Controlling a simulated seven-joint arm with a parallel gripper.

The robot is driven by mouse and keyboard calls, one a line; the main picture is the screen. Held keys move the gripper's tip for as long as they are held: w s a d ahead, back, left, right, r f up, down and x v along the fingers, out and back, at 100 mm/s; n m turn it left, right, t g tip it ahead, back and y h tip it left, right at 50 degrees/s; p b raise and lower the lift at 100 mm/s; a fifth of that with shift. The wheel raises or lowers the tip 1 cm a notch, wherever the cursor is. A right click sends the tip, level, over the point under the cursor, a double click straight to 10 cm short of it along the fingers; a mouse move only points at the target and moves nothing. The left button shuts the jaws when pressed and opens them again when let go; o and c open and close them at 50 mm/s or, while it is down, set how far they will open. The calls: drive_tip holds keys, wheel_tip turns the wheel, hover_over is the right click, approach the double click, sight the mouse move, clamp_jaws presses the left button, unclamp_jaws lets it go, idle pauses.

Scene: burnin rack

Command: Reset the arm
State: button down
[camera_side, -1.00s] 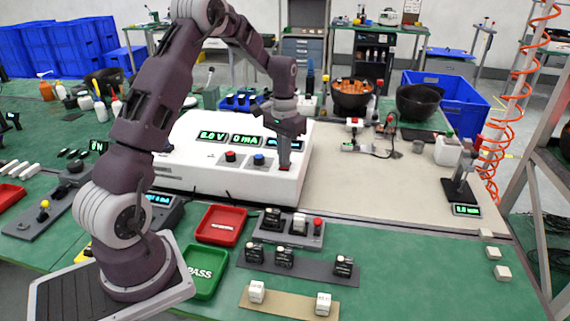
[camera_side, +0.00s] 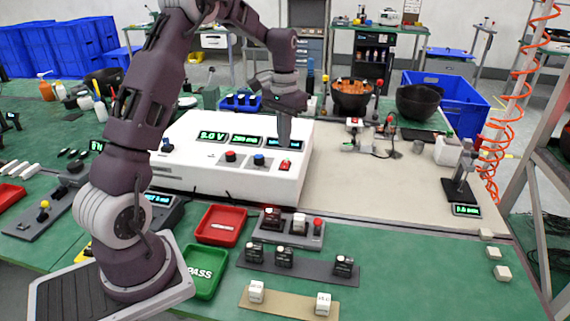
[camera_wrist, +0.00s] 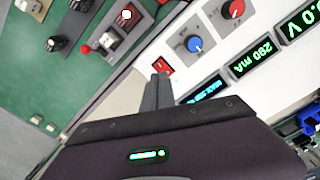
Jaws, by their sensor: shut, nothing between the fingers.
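My gripper (camera_side: 284,144) is shut and empty, fingers pointing down, just above the right end of the white power supply (camera_side: 180,178). The red rocker switch (camera_side: 285,165) on its sloped front lies a little below the fingertips, apart from them in the side view. In the wrist view the closed fingers (camera_wrist: 160,80) end beside the red switch (camera_wrist: 162,66). The supply's displays are lit: the voltage display (camera_side: 213,135) appears to read 5.0 V, and the current display (camera_wrist: 252,60) reads 280 mA.
In front stand a test fixture (camera_side: 290,232) with a red button, a rack of black modules (camera_side: 300,265), a red tray (camera_side: 221,226) and a green PASS tray (camera_side: 204,270).

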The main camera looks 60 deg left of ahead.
drive_tip(key=shift+r, duration=0.25)
